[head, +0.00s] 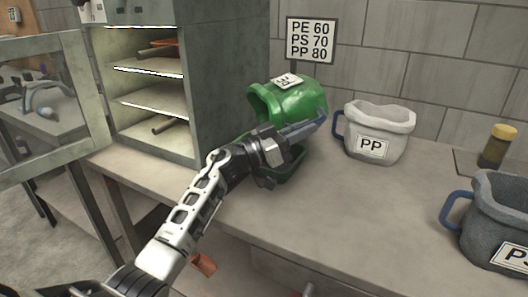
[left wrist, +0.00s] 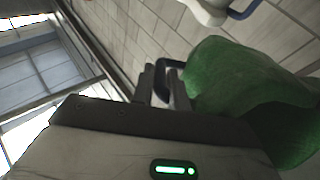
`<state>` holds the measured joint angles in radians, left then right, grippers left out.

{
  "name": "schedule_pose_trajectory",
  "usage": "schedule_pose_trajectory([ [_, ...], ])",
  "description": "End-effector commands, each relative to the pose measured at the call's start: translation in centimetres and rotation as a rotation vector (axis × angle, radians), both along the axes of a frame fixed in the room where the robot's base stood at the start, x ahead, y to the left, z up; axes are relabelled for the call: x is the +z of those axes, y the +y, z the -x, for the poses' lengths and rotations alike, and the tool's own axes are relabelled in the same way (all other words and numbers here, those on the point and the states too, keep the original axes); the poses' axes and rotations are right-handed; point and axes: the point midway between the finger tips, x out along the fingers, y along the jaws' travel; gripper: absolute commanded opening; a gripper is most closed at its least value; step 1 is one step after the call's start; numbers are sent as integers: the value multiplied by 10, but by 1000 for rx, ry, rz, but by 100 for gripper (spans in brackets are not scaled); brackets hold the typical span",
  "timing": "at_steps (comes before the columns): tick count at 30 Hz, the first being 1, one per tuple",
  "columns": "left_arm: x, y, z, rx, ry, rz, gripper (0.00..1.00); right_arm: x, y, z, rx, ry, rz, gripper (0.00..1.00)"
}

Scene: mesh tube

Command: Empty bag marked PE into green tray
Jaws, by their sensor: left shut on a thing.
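A green bag (head: 302,101) with a white label (head: 287,80) is tipped over on its side above the table, its rim toward the left. The label's letters are turned and hard to read. My left gripper (head: 300,133) is shut on the bag's dark blue handle (head: 318,124). In the left wrist view the handle (left wrist: 166,64) passes between the fingers (left wrist: 160,88), with the green bag (left wrist: 245,85) to their right. The green tray (head: 290,174) sits on the table below the gripper, mostly hidden by it. The bag's contents cannot be seen. My right gripper is not in view.
A white bag marked PP (head: 380,132) stands right of the green bag. A dark grey bag (head: 495,218) and a yellow-capped jar (head: 497,146) are at the right. An open cabinet (head: 225,85) stands left, and a sign (head: 311,41) behind. The table's front middle is clear.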

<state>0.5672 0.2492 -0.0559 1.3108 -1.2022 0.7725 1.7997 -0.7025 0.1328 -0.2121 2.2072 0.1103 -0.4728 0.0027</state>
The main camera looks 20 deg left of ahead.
Motion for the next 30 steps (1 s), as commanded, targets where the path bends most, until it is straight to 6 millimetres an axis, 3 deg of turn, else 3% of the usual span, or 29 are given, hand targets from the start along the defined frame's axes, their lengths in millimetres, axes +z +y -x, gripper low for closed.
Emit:
schedule_pose_trajectory([
  [30, 2, 1, 0, 4, -22, 1, 0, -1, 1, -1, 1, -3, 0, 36],
])
